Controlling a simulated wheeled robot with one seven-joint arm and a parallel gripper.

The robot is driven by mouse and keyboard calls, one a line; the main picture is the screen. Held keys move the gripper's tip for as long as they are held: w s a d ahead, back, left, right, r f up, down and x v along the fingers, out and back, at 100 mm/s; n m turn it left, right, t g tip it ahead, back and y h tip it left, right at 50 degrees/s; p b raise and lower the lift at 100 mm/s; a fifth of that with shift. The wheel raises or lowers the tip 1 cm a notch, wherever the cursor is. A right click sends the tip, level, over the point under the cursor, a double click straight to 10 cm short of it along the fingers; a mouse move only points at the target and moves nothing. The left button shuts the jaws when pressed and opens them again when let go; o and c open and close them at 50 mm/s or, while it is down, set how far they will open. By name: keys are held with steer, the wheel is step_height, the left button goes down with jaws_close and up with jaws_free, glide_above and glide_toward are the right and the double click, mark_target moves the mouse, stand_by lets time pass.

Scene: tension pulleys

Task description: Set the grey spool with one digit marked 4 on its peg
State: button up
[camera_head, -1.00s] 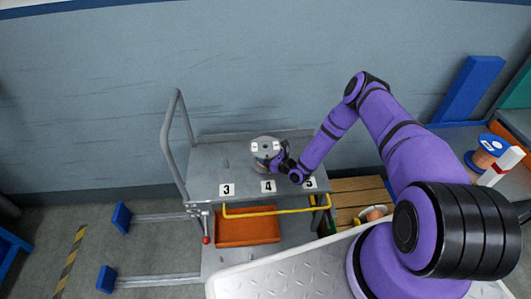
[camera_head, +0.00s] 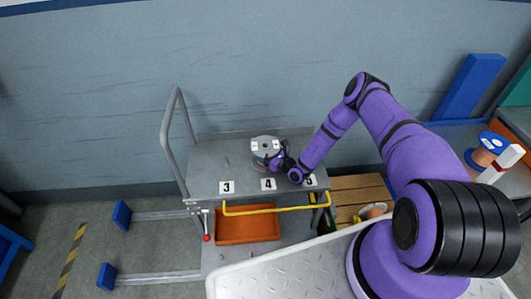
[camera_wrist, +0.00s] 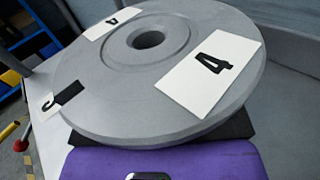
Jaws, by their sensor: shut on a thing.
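The grey spool marked 4 (camera_head: 265,146) is upright above the trolley's top shelf, behind the number 4 plate (camera_head: 268,184). In the wrist view its round grey flange (camera_wrist: 110,95) fills much of the picture, with white labels marked 4 and a dark centre hole. My gripper (camera_head: 274,160) is shut on the spool from its right front side. The peg is hidden, and I cannot tell whether the spool's underside touches the shelf.
The grey trolley shelf (camera_head: 205,178) has number plates 3 (camera_head: 227,188) and 5 (camera_head: 309,181) on its front edge. A tall handle (camera_head: 166,130) stands at its left. An orange bin (camera_head: 247,229) sits below. Another spool with a blue flange (camera_head: 493,143) stands far right.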

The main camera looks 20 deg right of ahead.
steer(key=o, duration=1.3)
steer(key=shift+o, duration=0.2)
steer(key=shift+v, duration=5.4)
steer(key=shift+r, duration=0.1)
